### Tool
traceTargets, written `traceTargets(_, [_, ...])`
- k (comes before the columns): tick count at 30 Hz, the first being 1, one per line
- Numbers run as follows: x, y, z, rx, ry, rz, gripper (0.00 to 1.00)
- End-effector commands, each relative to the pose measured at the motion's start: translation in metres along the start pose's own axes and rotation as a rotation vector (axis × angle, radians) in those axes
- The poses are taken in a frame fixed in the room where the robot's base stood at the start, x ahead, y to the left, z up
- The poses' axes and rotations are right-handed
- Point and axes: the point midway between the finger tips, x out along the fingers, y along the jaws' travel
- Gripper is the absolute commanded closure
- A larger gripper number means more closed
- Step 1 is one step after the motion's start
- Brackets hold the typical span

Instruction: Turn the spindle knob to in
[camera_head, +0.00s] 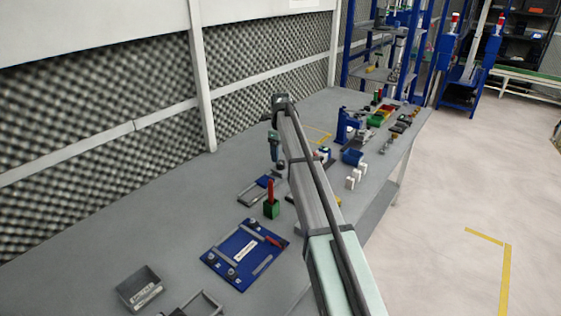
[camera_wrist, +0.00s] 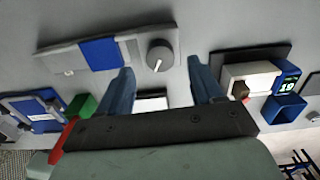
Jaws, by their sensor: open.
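The knob (camera_wrist: 159,57) is a dark round dial with a short white mark pointing toward the bottom of the wrist view. It sits at the right end of a long grey plate (camera_wrist: 60,58) with a blue block (camera_wrist: 101,53) in its middle. No label is readable. My gripper (camera_wrist: 160,66) is open, with its two blue fingers apart on either side of the knob in the picture. I cannot tell its height above the knob, and I see no contact. In the head view my gripper (camera_head: 273,147) hangs over the bench; the knob is not clear there.
A green block with a red post (camera_head: 271,206) and a blue board (camera_head: 245,254) stand nearer on the bench. A grey bin (camera_head: 140,288) is at lower left. In the wrist view, a white box (camera_wrist: 250,77) and a blue bin (camera_wrist: 284,109) are at right.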

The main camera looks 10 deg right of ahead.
Motion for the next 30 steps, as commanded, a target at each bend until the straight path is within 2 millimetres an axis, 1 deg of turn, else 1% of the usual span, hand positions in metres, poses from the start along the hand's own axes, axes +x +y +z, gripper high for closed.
traceTargets(1, [0.009, 0.001, -0.001, 0.0, 0.001, 0.001, 0.34])
traceTargets(3, [0.018, 0.001, -0.001, 0.0, 0.001, 0.001, 0.34])
traceTargets(9, [0.036, 0.0, 0.0, 0.0, 0.0, 0.0, 0.34])
traceTargets(14, [0.041, 0.0, 0.0, -0.001, 0.0, 0.0, 0.34])
traceTargets(21, [0.041, 0.0, 0.0, -0.001, 0.0, 0.0, 0.34])
traceTargets(23, [0.041, 0.0, 0.0, -0.001, 0.0, 0.0, 0.38])
traceTargets(30, [0.041, 0.0, 0.0, -0.001, 0.0, 0.0, 0.61])
